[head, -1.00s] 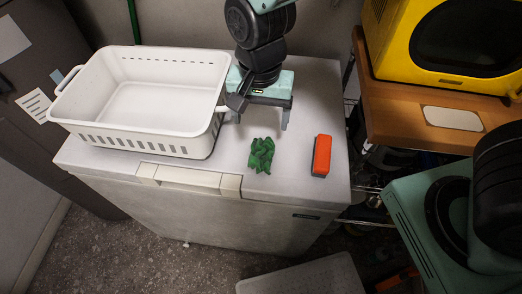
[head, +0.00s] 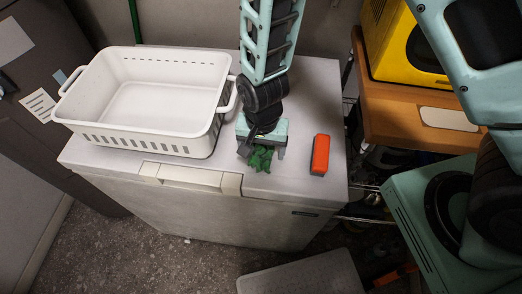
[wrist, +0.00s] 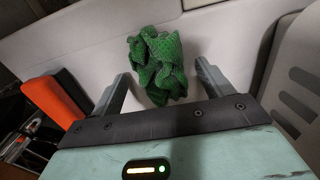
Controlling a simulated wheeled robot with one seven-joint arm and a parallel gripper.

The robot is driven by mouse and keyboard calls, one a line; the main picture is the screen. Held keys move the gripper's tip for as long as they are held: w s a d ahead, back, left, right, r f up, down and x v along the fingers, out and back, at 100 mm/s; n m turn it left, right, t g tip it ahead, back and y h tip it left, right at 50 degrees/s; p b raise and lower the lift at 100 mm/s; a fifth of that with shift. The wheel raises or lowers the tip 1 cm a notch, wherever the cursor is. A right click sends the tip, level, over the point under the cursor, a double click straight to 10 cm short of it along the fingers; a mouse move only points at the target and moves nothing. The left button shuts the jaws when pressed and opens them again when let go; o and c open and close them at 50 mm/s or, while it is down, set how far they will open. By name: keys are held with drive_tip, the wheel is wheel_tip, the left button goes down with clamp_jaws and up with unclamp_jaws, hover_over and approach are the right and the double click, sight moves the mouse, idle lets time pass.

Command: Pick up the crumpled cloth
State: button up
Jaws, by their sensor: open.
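The crumpled cloth (head: 262,160) is green and lies on the white lid of a chest-like appliance. In the head view my gripper (head: 262,154) is right over it and hides its back part. In the wrist view the cloth (wrist: 156,64) lies ahead of and partly between the two fingers of my gripper (wrist: 165,85). The fingers are spread apart, with clear space on both sides of the cloth, and they hold nothing.
An orange block with a dark side (head: 320,155) lies right of the cloth. A white basket (head: 150,137), empty, stands on the left of the lid (head: 215,172). A wooden stand (head: 405,125) with a yellow appliance (head: 390,50) is at the right.

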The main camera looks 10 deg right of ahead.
sight(262, 149)
drive_tip(key=shift+c, duration=0.2)
drive_tip(key=c, duration=1)
wheel_tip(262, 149, up, 10)
drive_tip(key=shift+b, duration=0.5)
drive_tip(key=o, duration=0.3)
drive_tip(key=shift+c, duration=1.3)
drive_tip(key=shift+f, duration=0.1)
